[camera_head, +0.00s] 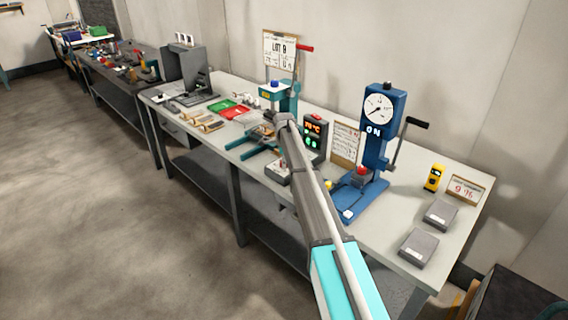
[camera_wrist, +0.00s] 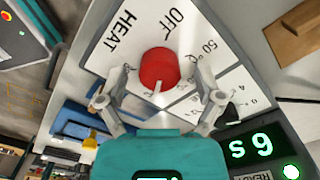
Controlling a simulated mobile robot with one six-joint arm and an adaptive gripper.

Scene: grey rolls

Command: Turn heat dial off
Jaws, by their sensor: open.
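The red heat dial (camera_wrist: 157,66) sits on a white panel (camera_wrist: 110,65) printed with HEAT, OFF and 50 °C in the wrist view. A pale pointer mark on the dial faces the bottom of the picture, away from the OFF label at upper right. My gripper (camera_wrist: 164,80) is open, with one finger on each side of the dial. I cannot tell whether either finger touches it. In the head view my arm reaches over the bench beside a dark controller with a lit display (camera_head: 313,130); the dial and gripper cannot be made out there.
A blue press with a round gauge (camera_head: 376,115) stands right of my arm on the bench (camera_head: 225,85). A teal press (camera_head: 279,95) stands behind the arm's end. Red and green trays (camera_head: 234,113) lie to the left. Green digits (camera_wrist: 250,147) glow at lower right in the wrist view.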

